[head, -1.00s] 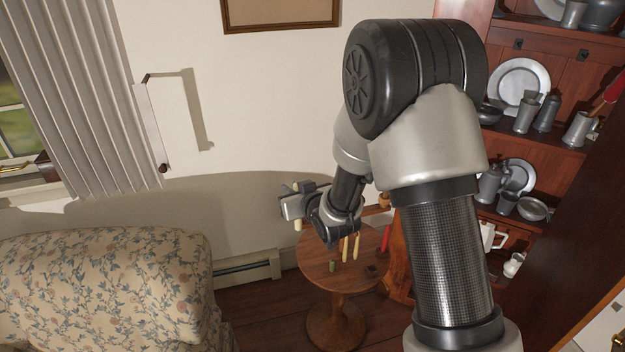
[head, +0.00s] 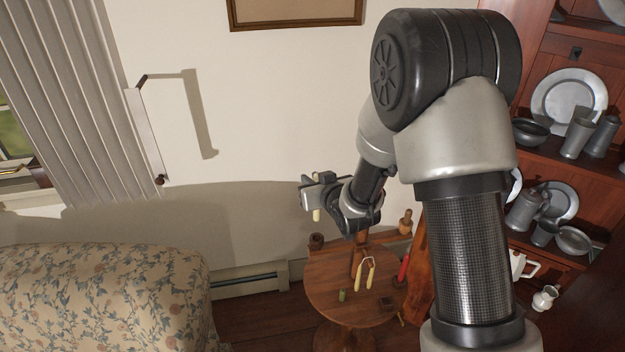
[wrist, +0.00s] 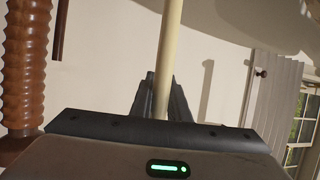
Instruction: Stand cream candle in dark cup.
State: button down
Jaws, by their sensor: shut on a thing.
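The cream candle (head: 316,215) is held in my gripper (head: 318,197), above the back left of the round wooden table (head: 325,283). In the head view its lower end sticks out below the jaws. In the wrist view the candle (wrist: 171,45) rises from between the fingers (wrist: 160,100). My gripper is shut on it, clear of the table. A small dark brown, cup-like thing (head: 316,240) shows at the table's back left, below the gripper. I cannot tell for sure that it is the dark cup.
A floral sofa (head: 110,300) stands left. Shelves with pewter (head: 570,100) stand right. A turned wooden post (wrist: 25,70) is close in the wrist view.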

notch_tip(320, 180, down, 7)
jog(key=b, duration=0.4)
jog(key=shift+r, duration=0.2)
jog(key=shift+s+b, duration=0.1)
jog(key=shift+b, duration=0.7)
dwell(1.3)
jog(key=shift+f+b, duration=1.5)
jog(key=shift+b, duration=0.35)
dwell(0.8)
dwell(0.4)
jog(key=c, duration=1.6)
grip_release()
